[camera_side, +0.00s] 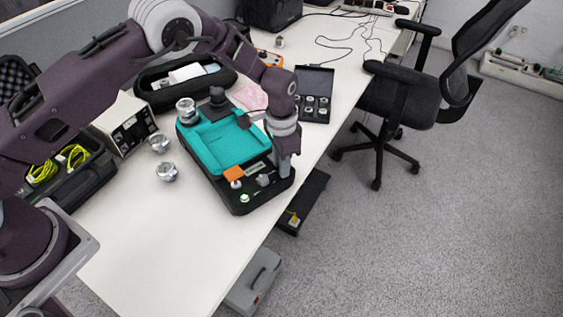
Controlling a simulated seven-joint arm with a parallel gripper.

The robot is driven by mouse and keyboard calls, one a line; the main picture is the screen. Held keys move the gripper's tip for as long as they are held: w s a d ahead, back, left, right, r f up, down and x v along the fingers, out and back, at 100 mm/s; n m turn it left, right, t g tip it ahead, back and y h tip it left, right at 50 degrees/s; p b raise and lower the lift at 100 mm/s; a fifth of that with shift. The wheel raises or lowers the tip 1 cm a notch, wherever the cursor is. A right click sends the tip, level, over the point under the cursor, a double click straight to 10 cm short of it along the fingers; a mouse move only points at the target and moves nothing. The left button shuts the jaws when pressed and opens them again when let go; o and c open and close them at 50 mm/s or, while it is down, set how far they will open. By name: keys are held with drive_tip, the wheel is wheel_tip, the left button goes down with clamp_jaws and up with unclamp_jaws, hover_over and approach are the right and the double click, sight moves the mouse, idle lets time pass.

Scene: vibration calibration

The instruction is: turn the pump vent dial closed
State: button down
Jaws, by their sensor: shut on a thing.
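A black calibration unit with a teal top panel (222,143) lies on the white table. My gripper (284,174) points down at the right corner of this near end. It is shut on a small part there, which looks to be the pump vent dial. The fingers hide the dial, so its angle cannot be read.
Two loose metal pieces (166,171) lie left of the unit, and another metal piece (186,109) stands at its far left corner. An open black case (314,107) with several small cylinders lies behind it. The near tabletop (175,240) is clear.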

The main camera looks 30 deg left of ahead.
drive_tip(key=n, duration=0.6)
drive_tip(key=shift+n, duration=0.3)
drive_tip(key=n, duration=0.4)
drive_tip(key=shift+d+n, duration=0.15)
drive_tip(key=shift+n, duration=0.55)
drive_tip(key=c, duration=1.5)
unclamp_jaws()
wheel_tip(320, 180, up, 7)
drive_tip(key=shift+r, duration=0.1)
